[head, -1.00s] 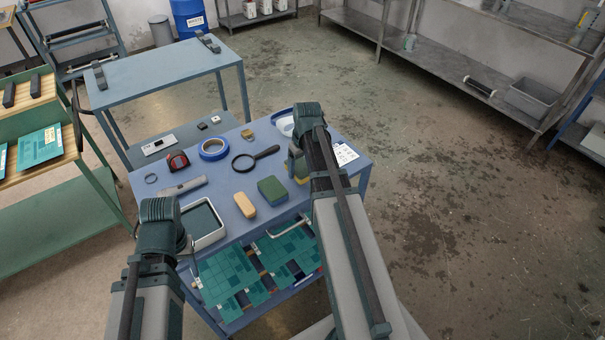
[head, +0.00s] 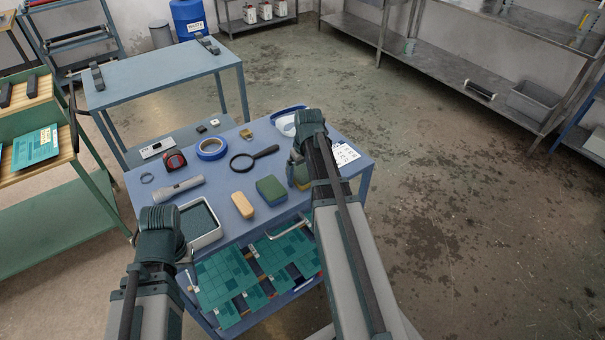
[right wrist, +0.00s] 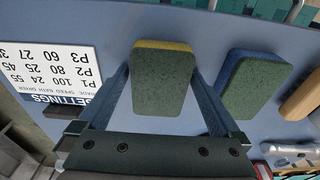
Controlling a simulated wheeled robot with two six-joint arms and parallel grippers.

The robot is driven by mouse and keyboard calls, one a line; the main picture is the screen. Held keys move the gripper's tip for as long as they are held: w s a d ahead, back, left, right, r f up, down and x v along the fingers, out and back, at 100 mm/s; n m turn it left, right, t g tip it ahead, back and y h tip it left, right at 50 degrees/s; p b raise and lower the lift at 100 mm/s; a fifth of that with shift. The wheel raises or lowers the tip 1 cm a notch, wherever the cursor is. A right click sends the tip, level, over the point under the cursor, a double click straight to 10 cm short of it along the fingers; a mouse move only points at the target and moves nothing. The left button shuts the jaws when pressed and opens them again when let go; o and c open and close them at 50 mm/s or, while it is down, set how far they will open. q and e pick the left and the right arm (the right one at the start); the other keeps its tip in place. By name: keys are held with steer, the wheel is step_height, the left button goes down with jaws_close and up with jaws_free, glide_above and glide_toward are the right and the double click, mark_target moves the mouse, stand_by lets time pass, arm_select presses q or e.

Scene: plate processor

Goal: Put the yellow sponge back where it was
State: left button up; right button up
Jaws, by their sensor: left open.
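The yellow sponge (right wrist: 163,80) has a green top face and a yellow side. In the right wrist view it sits between the fingers of my right gripper (right wrist: 161,72), with a fingertip against each side. In the head view my right gripper (head: 298,160) is over the right part of the blue cart top, and the sponge (head: 302,184) shows partly below it; whether it touches the cart top is unclear. A blue and green sponge (head: 271,189) lies to its left. My left gripper (head: 183,257) is open and empty, near the cart's front left corner; its fingers are partly hidden.
The blue cart top (head: 225,183) also holds a tan block (head: 243,205), a grey tray (head: 218,236), a magnifier (head: 243,162), blue tape (head: 211,148), a flashlight (head: 178,188) and a settings sheet (head: 344,154). Green boards (head: 228,277) lie on the shelf below.

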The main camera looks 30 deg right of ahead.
mark_target(305, 177)
step_height(305, 177, up, 12)
steer(key=s+p, duration=0.1)
steer(key=p, duration=1.1)
steer(key=shift+s+r, duration=0.15)
steer(key=shift+s, duration=0.1)
steer(key=s+a+n, duration=0.1)
steer(key=s+a, duration=0.3)
steer(key=a, duration=0.6)
steer(key=s+a+n+g, duration=0.1)
steer(key=s+a, duration=0.4)
steer(key=a, duration=0.5)
steer(key=s+a+n+h, duration=0.1)
steer(key=s+a, duration=0.4)
steer(key=a, duration=0.5)
steer(key=shift+s+a+g, duration=0.2)
steer(key=shift+a+g, duration=0.05)
steer(key=shift+g, duration=0.05)
